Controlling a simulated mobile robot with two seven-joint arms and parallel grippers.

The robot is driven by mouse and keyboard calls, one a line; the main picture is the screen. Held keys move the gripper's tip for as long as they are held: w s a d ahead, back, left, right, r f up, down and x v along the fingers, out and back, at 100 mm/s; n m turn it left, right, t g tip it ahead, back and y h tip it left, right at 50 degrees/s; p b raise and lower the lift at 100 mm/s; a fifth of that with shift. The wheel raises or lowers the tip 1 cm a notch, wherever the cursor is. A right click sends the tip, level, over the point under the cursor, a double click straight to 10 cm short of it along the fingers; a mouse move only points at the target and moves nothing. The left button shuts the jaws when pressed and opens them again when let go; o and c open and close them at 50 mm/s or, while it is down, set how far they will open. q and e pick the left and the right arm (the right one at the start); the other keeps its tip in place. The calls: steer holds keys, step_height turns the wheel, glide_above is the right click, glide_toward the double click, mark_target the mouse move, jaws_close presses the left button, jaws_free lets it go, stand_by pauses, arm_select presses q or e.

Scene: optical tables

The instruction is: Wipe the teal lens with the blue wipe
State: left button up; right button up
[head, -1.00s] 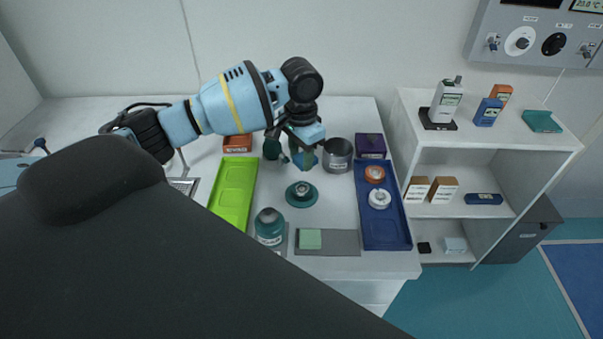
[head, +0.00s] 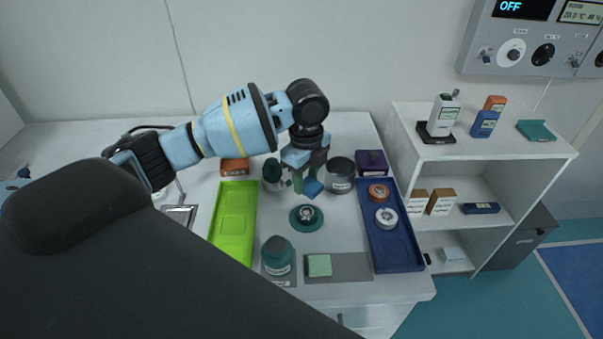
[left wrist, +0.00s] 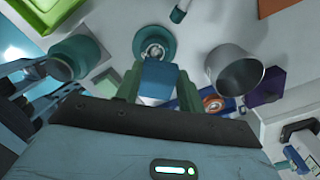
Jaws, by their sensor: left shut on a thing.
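My left gripper (head: 308,178) comes in from the left and is shut on the blue wipe (head: 313,188), a small folded blue piece below its fingertips. In the left wrist view the blue wipe (left wrist: 157,82) sits between the two green fingers (left wrist: 158,88). The teal lens (head: 306,217) is a round teal disc with a metallic centre on the white table. It also shows in the left wrist view (left wrist: 154,43), just beyond the wipe. In the head view the wipe is above the lens in the picture; they look apart. My right gripper is not in view.
A grey metal cup (head: 341,176) and a purple box (head: 372,163) stand right of the gripper. A blue tray (head: 400,255) holds an orange and a white ring. A green tray (head: 232,225) is left. A teal jar (head: 277,257) and a green wipe (head: 319,265) are in front.

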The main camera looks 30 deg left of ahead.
arm_select(q)
steer(key=shift+m, duration=1)
steer(key=shift+d+f, duration=0.1)
